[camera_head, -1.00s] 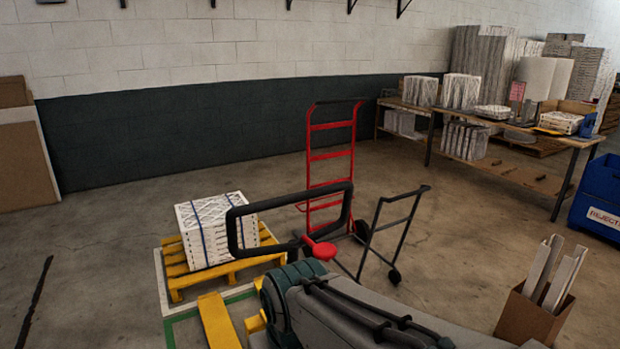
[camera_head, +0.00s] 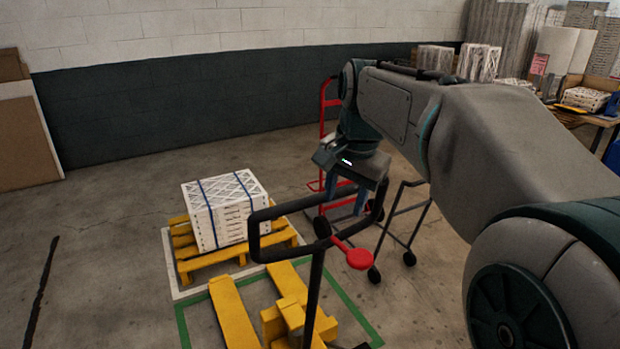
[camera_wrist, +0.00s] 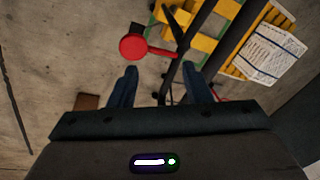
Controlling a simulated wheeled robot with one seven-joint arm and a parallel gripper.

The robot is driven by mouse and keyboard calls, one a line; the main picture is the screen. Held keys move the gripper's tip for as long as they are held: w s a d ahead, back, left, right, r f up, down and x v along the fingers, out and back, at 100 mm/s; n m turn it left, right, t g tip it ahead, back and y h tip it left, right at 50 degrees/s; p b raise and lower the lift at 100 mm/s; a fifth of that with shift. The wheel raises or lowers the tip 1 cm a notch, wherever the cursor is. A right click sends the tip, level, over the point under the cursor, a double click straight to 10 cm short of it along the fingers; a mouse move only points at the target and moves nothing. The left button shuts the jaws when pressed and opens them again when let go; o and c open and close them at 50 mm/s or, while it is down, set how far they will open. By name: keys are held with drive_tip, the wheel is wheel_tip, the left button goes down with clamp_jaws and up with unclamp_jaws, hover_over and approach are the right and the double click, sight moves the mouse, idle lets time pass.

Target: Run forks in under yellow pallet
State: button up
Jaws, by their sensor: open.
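The yellow pallet (camera_head: 238,258) carries a strapped stack of white boxed filters (camera_head: 225,208). A pallet jack stands in front of it, its yellow forks (camera_head: 232,315) pointing at the pallet, their tips just short of its near side. The jack has a black loop handle (camera_head: 258,232) on a black post and a red lever with a round knob (camera_head: 358,258). My gripper (camera_head: 369,208) is open, pointing down at the loop's right side. In the wrist view, the red knob (camera_wrist: 133,47) lies beyond the open fingers (camera_wrist: 159,70). Contact with the handle cannot be told.
A white floor outline (camera_head: 172,265) surrounds the pallet and a green one (camera_head: 350,310) the jack. A red hand truck (camera_head: 326,105) and a black-framed cart (camera_head: 400,215) stand to the right. A workbench (camera_head: 600,119) is at far right. Floor left of the pallet is clear.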

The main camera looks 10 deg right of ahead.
drive_tip(key=w+r+m, duration=0.5)
drive_tip(key=w+r, duration=0.3)
drive_tip(key=w, duration=0.1)
drive_tip(key=x, duration=0.9)
drive_tip(key=s+x, duration=0.1)
drive_tip(key=x, duration=0.3)
drive_tip(key=shift+w+f, duration=0.15)
drive_tip(key=shift+f, duration=0.35)
clamp_jaws()
